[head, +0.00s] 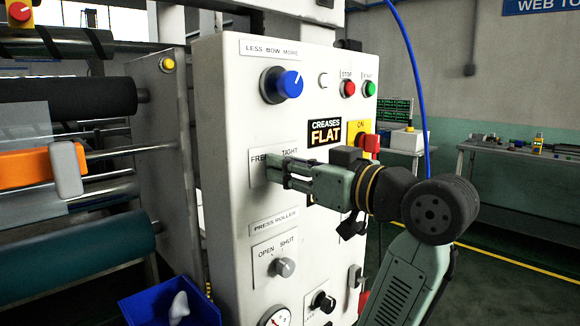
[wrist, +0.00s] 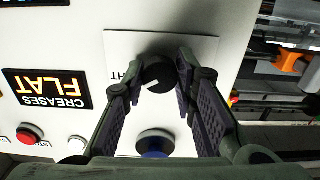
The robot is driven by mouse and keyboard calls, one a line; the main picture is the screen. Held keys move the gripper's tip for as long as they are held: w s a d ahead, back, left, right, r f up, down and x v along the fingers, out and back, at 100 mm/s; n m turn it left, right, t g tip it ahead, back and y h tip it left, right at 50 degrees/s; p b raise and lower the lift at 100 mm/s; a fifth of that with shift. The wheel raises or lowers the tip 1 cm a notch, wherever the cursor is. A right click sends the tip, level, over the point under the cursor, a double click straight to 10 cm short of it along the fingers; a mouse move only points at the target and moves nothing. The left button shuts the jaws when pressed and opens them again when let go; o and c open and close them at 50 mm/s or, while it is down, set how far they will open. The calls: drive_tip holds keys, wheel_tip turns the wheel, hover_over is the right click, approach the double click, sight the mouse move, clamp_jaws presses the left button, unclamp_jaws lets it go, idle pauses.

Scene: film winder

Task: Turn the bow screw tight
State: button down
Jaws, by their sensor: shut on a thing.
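The bow screw is a round black knob (wrist: 158,76) on a white plate marked FREE and TIGHT (head: 259,160). In the head view my gripper hides the knob. In the wrist view, a short white mark on the knob's face lies toward the lower left, the side where the end of the TIGHT lettering shows. My gripper (head: 272,172) reaches in from the right and is shut on the knob, with one fingertip on each side of it.
On the same panel are a blue bow knob (head: 288,84), a red stop button (head: 348,88), a green start button (head: 369,89) and a CREASES FLAT display (head: 324,132). Below is the press roller switch (head: 284,267). Rollers (head: 80,245) lie left; a blue bin (head: 150,305) stands lower left.

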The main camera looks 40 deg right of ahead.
drive_tip(key=c, duration=1.3)
unclamp_jaws()
drive_tip(key=shift+s, duration=0.1)
drive_tip(key=s+d, duration=0.1)
drive_tip(key=s, duration=1)
drive_tip(key=shift+s, duration=0.4)
